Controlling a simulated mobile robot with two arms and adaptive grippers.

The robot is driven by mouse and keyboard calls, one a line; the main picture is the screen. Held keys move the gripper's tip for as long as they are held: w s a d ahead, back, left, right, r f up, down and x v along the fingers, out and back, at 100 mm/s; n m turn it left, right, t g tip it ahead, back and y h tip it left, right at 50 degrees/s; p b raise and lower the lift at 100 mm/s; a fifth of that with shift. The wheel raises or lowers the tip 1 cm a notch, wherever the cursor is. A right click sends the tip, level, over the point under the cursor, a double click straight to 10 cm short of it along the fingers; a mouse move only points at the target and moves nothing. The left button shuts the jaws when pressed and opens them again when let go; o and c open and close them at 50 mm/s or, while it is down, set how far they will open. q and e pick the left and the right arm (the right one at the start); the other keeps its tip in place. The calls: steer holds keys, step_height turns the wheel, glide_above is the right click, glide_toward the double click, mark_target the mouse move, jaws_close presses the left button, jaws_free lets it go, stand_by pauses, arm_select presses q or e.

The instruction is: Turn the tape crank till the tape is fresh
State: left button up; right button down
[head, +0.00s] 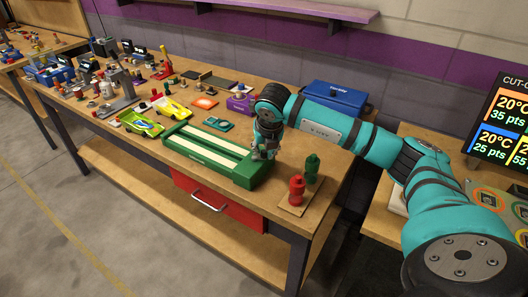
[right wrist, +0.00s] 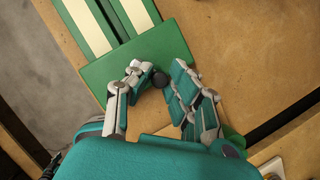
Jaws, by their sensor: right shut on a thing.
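The green tape box (head: 190,162) lies on the workbench, with pale strips of tape (head: 208,148) along its top. It also shows at the top of the right wrist view (right wrist: 131,62). My right gripper (head: 263,154) is at the right end of the box. In the right wrist view its fingers (right wrist: 157,76) are closed around a dark round knob (right wrist: 159,80), which seems to be the crank's handle. The rest of the crank is hidden by the fingers and the hand. My left gripper is not in view.
A red bottle (head: 296,190) and a green bottle (head: 312,167) stand on a small board right of the box. Toy cars, such as a green one (head: 140,122), and small tools crowd the bench's left. A blue toolbox (head: 336,97) stands behind my right arm.

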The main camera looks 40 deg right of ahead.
steer(key=m, duration=0.1)
steer(key=m+h+b, duration=0.1)
steer(key=m, duration=0.1)
steer(key=a+m, duration=0.1)
steer(key=shift+s+f+m+g+b, duration=0.1)
steer(key=shift+s+m+g+b, duration=0.2)
steer(key=shift+g+b, duration=0.1)
steer(key=shift+s+a+m+g+h+b, duration=0.15)
steer(key=shift+a+m+g+h, duration=0.1)
steer(key=shift+m, duration=0.5)
steer(key=shift+w+a+m+g+h+b, duration=0.15)
steer(key=shift+m+g, duration=0.15)
steer(key=shift+m, duration=0.5)
steer(key=shift+s+a+m+g+h+b, duration=0.15)
steer(key=shift+m+g+h, duration=0.1)
steer(key=shift+m, duration=0.5)
steer(key=c, duration=1.2)
jaws_free()
steer(key=shift+c, duration=0.2)
steer(key=shift+a+r, duration=0.1)
steer(key=shift+r, duration=0.25)
steer(key=v, duration=1.1)
steer(key=shift+r, duration=0.2)
steer(key=shift+a+f, duration=0.1)
steer(key=shift+a, duration=0.15)
